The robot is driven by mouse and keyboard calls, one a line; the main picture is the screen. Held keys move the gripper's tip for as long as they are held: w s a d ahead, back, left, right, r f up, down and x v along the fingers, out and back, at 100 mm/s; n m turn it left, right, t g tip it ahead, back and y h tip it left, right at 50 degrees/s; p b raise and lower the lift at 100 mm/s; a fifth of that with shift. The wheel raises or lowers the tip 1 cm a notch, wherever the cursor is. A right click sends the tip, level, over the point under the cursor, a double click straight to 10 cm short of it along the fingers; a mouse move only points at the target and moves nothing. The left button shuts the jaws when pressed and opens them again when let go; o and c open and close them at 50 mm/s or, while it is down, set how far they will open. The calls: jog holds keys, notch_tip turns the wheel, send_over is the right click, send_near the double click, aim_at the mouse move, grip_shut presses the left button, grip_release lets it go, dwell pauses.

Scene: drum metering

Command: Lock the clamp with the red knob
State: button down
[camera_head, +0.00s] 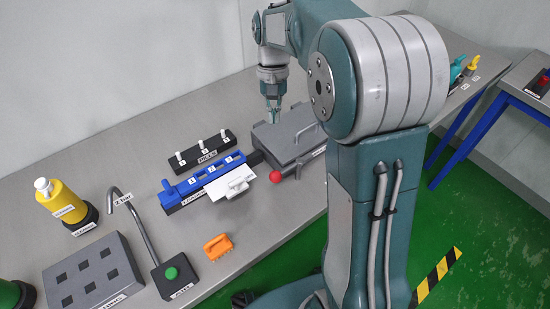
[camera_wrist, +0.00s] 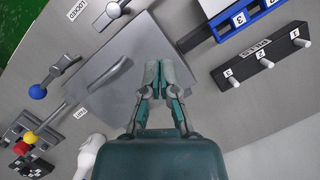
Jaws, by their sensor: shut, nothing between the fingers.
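The red knob (camera_head: 275,176) shows in the head view at the front left corner of a dark grey flat-topped box (camera_head: 270,138). How it joins the clamp is too small to tell. The box's top (camera_wrist: 125,60) fills the middle of the wrist view, with a grey bar handle (camera_wrist: 95,90) across it; a "LOCKED" label (camera_wrist: 75,10) is near its upper edge. My gripper (camera_head: 273,118) hangs above the back left part of the box, apart from the red knob. In the wrist view its fingertips (camera_wrist: 160,68) are together and empty.
A blue numbered rack (camera_head: 205,180) and a dark block with white pegs (camera_head: 203,152) stand left of the box. A white piece (camera_head: 230,182) lies by the rack. A blue-knobbed lever (camera_wrist: 37,91) and small red and yellow balls (camera_wrist: 24,143) are beyond the box.

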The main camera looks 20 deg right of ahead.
aim_at(292, 167)
jog(key=x, duration=0.8)
jog(key=shift+s, duration=0.1)
jog(key=s, duration=0.3)
jog(key=shift+a+f, duration=0.4)
jog(key=shift+s+a+f, duration=0.15)
jog(key=shift+s, duration=0.25)
